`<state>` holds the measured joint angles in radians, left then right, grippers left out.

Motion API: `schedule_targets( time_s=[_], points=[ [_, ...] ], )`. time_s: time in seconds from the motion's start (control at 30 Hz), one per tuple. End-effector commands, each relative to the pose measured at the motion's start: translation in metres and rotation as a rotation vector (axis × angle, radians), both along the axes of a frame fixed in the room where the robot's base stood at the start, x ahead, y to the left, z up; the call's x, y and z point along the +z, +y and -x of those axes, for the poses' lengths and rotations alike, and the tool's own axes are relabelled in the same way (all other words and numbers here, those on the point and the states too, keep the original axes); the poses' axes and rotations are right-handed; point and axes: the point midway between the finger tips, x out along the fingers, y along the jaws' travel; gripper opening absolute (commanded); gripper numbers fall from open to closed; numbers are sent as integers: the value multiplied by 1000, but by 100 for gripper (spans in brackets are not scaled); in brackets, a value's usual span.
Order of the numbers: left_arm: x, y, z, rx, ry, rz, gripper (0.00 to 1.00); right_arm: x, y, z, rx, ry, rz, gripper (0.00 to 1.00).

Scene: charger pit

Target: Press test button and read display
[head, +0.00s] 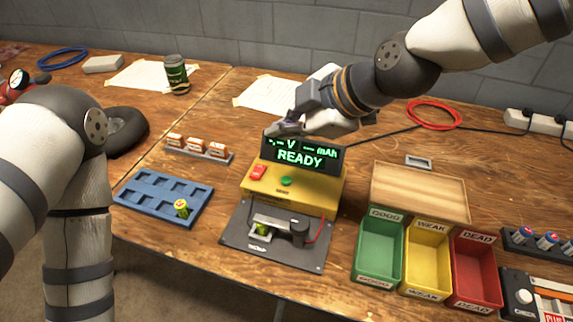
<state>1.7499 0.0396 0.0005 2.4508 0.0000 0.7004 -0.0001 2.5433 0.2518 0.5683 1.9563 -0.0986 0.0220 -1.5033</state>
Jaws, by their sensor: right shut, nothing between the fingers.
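A yellow tester (318,194) stands mid-table. It has a green button (286,181) and a red switch (258,172) on its front panel. Its dark display (302,156) shows READY in green, with a line above reading dashes, V, dashes and mAh, partly covered by my gripper. In front of it, a grey plate (236,240) carries a cradle with a green-yellow battery (262,229) in it. My right gripper (284,130) is shut and empty, above the display's upper left edge, apart from the button. My left gripper is out of view; only my left arm shows.
A blue tray (150,205) at left holds one battery (182,208). Right of the tester stand green (366,225), yellow (416,290) and red (468,292) bins labelled GOOD, WEAK and DEAD, with a wooden box (420,190) behind. A can (176,75) stands at the back.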

Motion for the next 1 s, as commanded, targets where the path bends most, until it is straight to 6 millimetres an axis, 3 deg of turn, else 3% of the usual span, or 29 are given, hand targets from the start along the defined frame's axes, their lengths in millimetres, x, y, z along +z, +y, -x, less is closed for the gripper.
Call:
schedule_targets(
  time_s=[0.27,0.67,1.0],
  points=[
    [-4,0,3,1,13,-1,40,-8,0,0,0,6,0,0],
    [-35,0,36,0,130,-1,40,-71,0,1,0,16,-1,0],
    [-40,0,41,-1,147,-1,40,-89,0,0,-1,3,-1,0]
  ],
)
